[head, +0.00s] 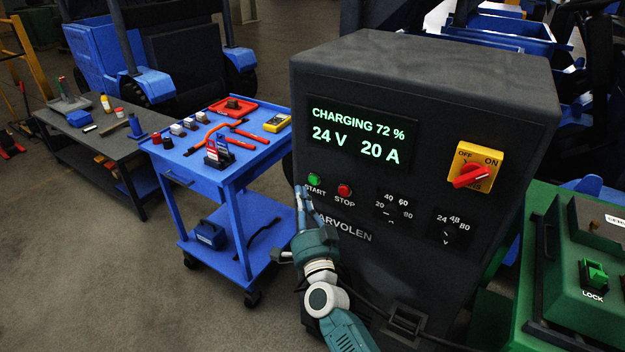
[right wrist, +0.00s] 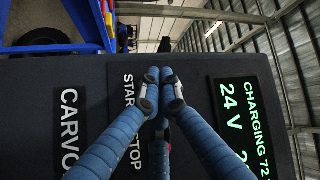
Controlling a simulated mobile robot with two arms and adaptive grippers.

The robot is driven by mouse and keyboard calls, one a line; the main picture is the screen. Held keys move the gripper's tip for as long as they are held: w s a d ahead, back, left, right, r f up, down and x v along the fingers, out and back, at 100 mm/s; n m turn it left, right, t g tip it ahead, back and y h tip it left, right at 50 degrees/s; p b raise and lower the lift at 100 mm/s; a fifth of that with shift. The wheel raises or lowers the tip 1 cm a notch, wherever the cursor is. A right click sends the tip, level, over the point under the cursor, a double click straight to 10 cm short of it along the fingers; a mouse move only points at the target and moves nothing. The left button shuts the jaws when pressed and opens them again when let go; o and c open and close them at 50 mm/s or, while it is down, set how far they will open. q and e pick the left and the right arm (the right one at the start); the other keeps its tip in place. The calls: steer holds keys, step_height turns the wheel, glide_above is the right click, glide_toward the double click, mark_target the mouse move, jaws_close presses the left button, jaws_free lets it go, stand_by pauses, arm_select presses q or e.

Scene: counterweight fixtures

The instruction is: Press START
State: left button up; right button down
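The dark charger cabinet (head: 420,75) has a lit display (head: 357,138) reading CHARGING 72 %, 24 V, 20 A. The green START button (head: 314,180) is at the left of its front panel, with the red STOP button (head: 344,190) to its right. My right gripper (head: 302,190) is at the panel, its fingertips just left of and below the START button. In the right wrist view the blue fingers (right wrist: 159,75) are drawn together with nothing between them. They hide the START button there, and I cannot tell whether they touch it. My left gripper is out of view.
A red rotary switch (head: 472,176) on a yellow plate and two small dials (head: 394,206) are on the same panel. A blue tool cart (head: 217,160) stands to the left, and a green unit with a LOCK switch (head: 593,275) to the right.

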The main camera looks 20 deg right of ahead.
steer(key=shift+s+a+p, duration=0.3)
steer(key=shift+s+a, duration=0.65)
steer(key=shift+a, duration=0.2)
steer(key=s+a+f+n+g+y, duration=0.1)
steer(key=s+f+n+g, duration=0.15)
steer(key=f, duration=0.75)
steer(key=s+a+f+n+g+y, duration=0.2)
steer(key=s+f+n, duration=0.15)
steer(key=f, duration=0.65)
steer(key=s+a+f+n+g+y, duration=0.15)
steer(key=s+f, duration=0.25)
steer(key=f, duration=0.6)
steer(key=s+d+f+n+g, duration=0.2)
steer(key=s+f+n+g, duration=0.3)
steer(key=s+f, duration=1.25)
steer(key=s+d+f+n+g, duration=0.1)
steer(key=s+f, duration=0.3)
steer(key=s, duration=0.6)
steer(key=s+d+f+n+g+h, duration=0.1)
steer(key=s+d+f+g, duration=0.3)
steer(key=s, duration=0.6)
steer(key=s+d+f+n+g, duration=0.1)
steer(key=s+f, duration=0.4)
steer(key=s, duration=0.6)
steer(key=shift+d+g+h, duration=0.35)
steer(key=shift+d+g, duration=0.4)
steer(key=shift+g, duration=0.45)
